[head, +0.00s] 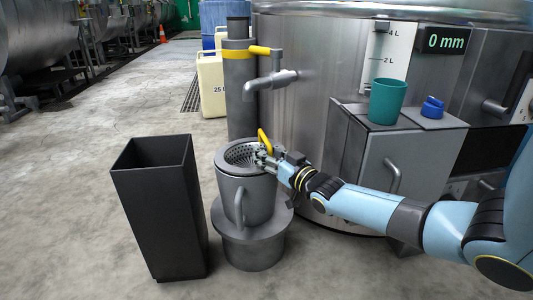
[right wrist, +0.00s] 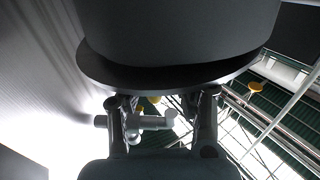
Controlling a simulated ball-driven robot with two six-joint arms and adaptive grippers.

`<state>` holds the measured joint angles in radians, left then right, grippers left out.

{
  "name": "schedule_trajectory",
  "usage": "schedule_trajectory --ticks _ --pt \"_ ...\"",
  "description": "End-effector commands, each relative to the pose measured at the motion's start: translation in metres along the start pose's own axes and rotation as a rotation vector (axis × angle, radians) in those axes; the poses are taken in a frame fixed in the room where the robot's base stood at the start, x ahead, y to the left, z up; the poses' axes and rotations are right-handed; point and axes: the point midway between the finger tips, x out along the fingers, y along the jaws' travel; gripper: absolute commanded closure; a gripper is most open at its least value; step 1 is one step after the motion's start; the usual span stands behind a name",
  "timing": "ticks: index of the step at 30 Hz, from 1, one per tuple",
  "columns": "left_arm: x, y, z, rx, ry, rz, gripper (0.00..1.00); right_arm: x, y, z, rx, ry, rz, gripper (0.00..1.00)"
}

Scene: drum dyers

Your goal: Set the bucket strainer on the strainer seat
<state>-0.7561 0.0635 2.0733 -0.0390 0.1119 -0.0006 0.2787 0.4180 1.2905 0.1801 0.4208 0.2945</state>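In the head view a grey round pot (head: 240,197) with a side handle stands upright on a wider grey flanged base (head: 252,251). The perforated metal strainer (head: 240,155) shows inside its open top, and a yellow loop (head: 264,141) stands at its back right. I cannot tell which part is the seat. My right gripper (head: 262,157) is at the right side of the rim. In the right wrist view its fingers (right wrist: 163,108) are apart, with a gap between them, just below the rim (right wrist: 165,75) of a dark round body; contact is unclear. My left gripper is not in view.
A tall dark square bin (head: 160,210) stands left of the pot. A pipe with a tap (head: 270,82) is behind it. The steel tank and a grey cabinet (head: 385,165) with a teal cup (head: 387,100) and blue cap (head: 432,107) are to the right. Floor at left is clear.

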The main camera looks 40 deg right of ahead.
Motion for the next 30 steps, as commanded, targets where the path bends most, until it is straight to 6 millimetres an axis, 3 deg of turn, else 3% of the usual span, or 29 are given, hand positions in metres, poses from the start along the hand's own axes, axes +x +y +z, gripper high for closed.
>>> schedule_trajectory --ticks 5,19,24,30 --pt "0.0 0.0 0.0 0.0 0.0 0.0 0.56 -0.009 0.0 0.0 -0.001 -0.001 -0.001 0.67" --pt "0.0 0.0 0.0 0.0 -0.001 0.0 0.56 -0.104 0.0 0.001 0.0 -0.002 -0.002 0.67" --pt "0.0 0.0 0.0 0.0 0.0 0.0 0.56 -0.118 0.0 0.0 0.0 0.0 -0.001 0.67" --pt "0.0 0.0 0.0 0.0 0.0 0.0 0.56 -0.12 0.0 0.0 0.0 0.001 0.0 0.67"
